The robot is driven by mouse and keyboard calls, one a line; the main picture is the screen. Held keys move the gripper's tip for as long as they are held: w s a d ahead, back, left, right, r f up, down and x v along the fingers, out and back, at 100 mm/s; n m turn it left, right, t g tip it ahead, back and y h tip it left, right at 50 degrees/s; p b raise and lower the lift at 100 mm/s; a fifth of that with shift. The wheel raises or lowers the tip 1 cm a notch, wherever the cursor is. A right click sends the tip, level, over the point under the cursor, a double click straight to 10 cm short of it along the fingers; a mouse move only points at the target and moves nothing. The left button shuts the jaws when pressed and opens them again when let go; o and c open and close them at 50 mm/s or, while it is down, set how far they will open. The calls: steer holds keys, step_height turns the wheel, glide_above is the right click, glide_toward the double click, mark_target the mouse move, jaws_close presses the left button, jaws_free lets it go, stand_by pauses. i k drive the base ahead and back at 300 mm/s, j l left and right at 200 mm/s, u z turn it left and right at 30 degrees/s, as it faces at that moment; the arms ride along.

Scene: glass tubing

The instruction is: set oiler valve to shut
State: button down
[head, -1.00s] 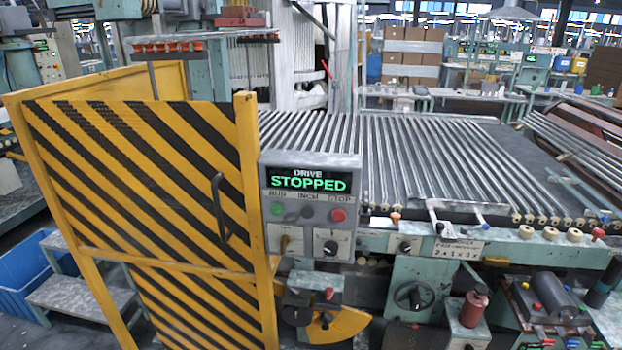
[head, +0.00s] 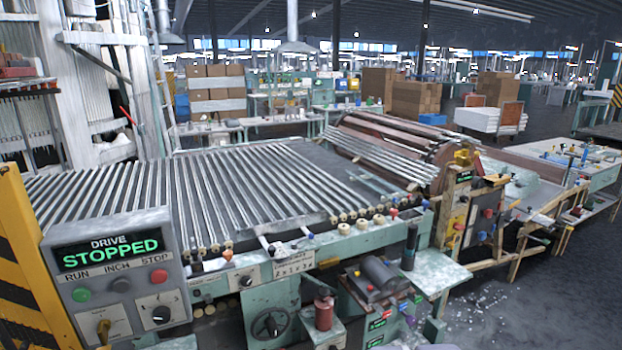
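A dark red cylinder with a narrow top (head: 323,310), which looks like an oiler, stands on a small green pedestal at the front of the roller machine. Its valve is too small to make out, so I cannot tell whether it is open or shut. A black handwheel (head: 270,325) is on the machine front to its left. The control box (head: 117,262) at the lower left reads DRIVE STOPPED. My gripper is not in view.
A yellow-and-black striped guard (head: 25,270) stands at the left edge. A dark cylindrical motor (head: 381,273) and a small green side table (head: 436,270) stand right of the red cylinder. The floor at lower right (head: 500,325) is open, with white fragments scattered on it.

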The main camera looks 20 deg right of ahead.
mark_target(469, 162)
steer(key=z, duration=1.65)
